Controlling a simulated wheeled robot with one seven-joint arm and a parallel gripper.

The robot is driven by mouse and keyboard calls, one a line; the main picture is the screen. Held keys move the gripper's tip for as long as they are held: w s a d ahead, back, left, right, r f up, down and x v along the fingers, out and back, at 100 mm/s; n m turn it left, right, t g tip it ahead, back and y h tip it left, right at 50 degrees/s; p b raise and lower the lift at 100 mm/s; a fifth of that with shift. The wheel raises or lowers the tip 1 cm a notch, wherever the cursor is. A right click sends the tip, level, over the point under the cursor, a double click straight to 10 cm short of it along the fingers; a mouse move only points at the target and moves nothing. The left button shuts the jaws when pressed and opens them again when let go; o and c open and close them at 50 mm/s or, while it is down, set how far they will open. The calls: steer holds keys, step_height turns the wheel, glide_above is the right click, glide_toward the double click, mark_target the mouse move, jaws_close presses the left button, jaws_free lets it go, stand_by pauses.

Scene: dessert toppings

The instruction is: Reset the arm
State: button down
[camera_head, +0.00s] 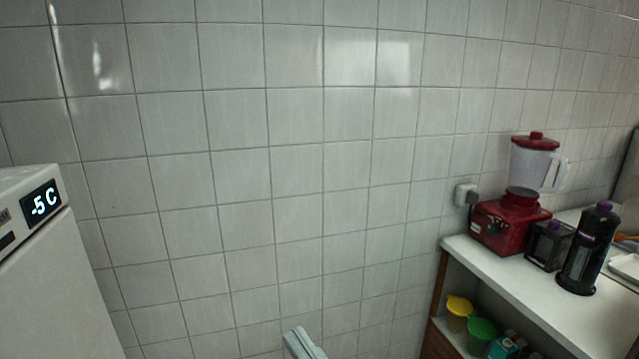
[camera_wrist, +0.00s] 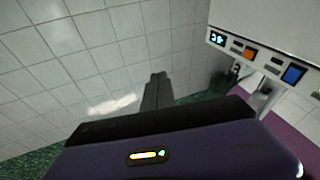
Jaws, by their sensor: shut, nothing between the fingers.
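My gripper (camera_wrist: 158,78) shows in the wrist view with its dark fingers together and nothing between them. It points toward the white tiled wall and touches nothing that I can see. My purple gripper body with a small lit indicator fills the bottom of the wrist view. In the head view, only a pale grey-green piece shows at the bottom edge, possibly part of my arm; the fingers cannot be made out there.
A white appliance (camera_head: 55,290) reading -5 C stands at left. At right, a counter (camera_head: 520,292) holds a red blender (camera_head: 510,222), a black box (camera_head: 549,246) and a black bottle (camera_head: 588,250). A white panel with buttons (camera_wrist: 262,57) is at the wrist view's upper right.

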steer(key=s+d+f+m+t+h, duration=0.1)
steer(key=s+d+f+m+h, duration=0.35)
steer(key=d, duration=0.25)
steer(key=s+d+f+m+t+h, duration=0.1)
steer(key=s+d+f+m+h, duration=0.25)
steer(key=d+f, duration=0.3)
steer(key=s+d+f+g+h, duration=0.1)
steer(key=s+d+f, duration=0.1)
steer(key=s, duration=0.4)
steer(key=s+d+f+g+h, duration=0.1)
steer(key=s+d+f+h, duration=0.1)
steer(key=s, duration=0.5)
steer(key=s+d+f+g+h, duration=0.1)
steer(key=s+d+f+g, duration=0.1)
steer(key=s+d+f, duration=0.2)
steer(key=s+f, duration=0.2)
steer(key=s, duration=0.1)
steer(key=shift+s+d+m+h, duration=0.25)
steer(key=shift+m+h, duration=0.05)
steer(key=shift+m, duration=0.1)
